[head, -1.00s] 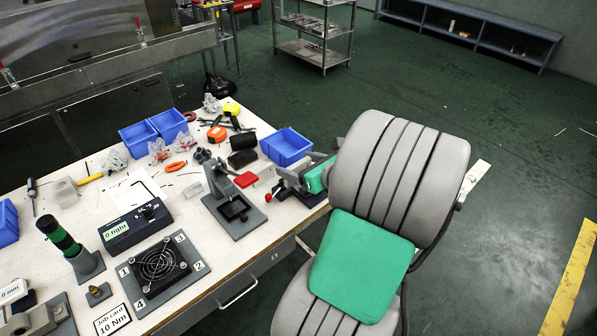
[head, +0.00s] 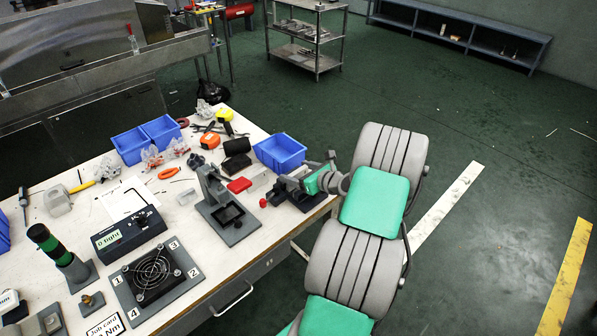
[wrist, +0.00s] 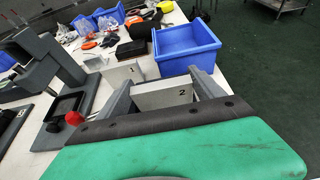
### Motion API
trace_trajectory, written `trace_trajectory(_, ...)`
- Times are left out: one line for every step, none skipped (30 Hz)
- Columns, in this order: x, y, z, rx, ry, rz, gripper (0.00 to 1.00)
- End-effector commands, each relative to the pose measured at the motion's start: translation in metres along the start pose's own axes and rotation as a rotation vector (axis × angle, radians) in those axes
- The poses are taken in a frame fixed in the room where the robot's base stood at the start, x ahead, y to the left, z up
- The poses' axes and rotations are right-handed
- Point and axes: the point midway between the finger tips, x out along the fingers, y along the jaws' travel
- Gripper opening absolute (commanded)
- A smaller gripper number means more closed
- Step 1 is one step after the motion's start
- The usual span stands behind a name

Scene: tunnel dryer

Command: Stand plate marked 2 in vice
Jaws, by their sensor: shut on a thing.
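Plate 2, a pale block marked 2 (wrist: 166,94), is between the two grey fingers of my gripper (wrist: 168,88) in the wrist view. The vice (head: 289,192) is a grey tool with a red knob at the bench's right edge in the head view. Its red knob (wrist: 75,118) shows left of my gripper in the wrist view; the dark bar and green pad of my arm hide most of the rest. I cannot tell whether the plate touches the vice jaws.
A plate marked 1 (wrist: 122,73) stands on the bench behind the left finger. A blue bin (head: 280,153) is close behind my gripper. A grey press stand (head: 231,212) is left of the vice. The fan fixture (head: 153,276) lies nearer the front.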

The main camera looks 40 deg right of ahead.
Motion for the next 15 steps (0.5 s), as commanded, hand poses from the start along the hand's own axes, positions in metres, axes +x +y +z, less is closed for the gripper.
trace_trajectory(-0.0002,-0.0002,0.0005,0.0,-0.001,0.0,0.25)
trace_trajectory(0.0,-0.0001,0.0,0.0,-0.001,0.0,0.25)
trace_trajectory(0.0004,-0.0001,-0.0013,0.0,0.0,0.0,0.25)
trace_trajectory(0.0009,0.0,-0.0024,0.001,0.0,0.0,0.25)
trace_trajectory(0.0012,0.0,-0.0033,0.001,0.0,0.0,0.25)
trace_trajectory(0.001,0.0002,-0.0034,0.001,0.001,0.0,0.79)
trace_trajectory(0.001,0.0002,-0.0032,0.001,0.001,0.0,0.82)
trace_trajectory(0.001,0.0002,-0.0032,0.001,0.001,0.0,0.84)
trace_trajectory(0.0009,0.0002,-0.0032,0.001,0.001,0.0,0.88)
trace_trajectory(0.0009,0.0002,-0.0031,0.001,0.001,0.0,0.9)
trace_trajectory(0.0009,0.0002,-0.0031,0.001,0.001,0.0,0.93)
trace_trajectory(0.0009,0.0002,-0.0031,0.001,0.001,0.0,0.96)
trace_trajectory(0.0009,0.0003,-0.0031,0.001,0.001,0.0,0.98)
trace_trajectory(0.0009,0.0003,-0.0031,0.001,0.001,0.0,0.99)
trace_trajectory(0.0009,0.0003,-0.003,0.001,0.001,0.0,0.99)
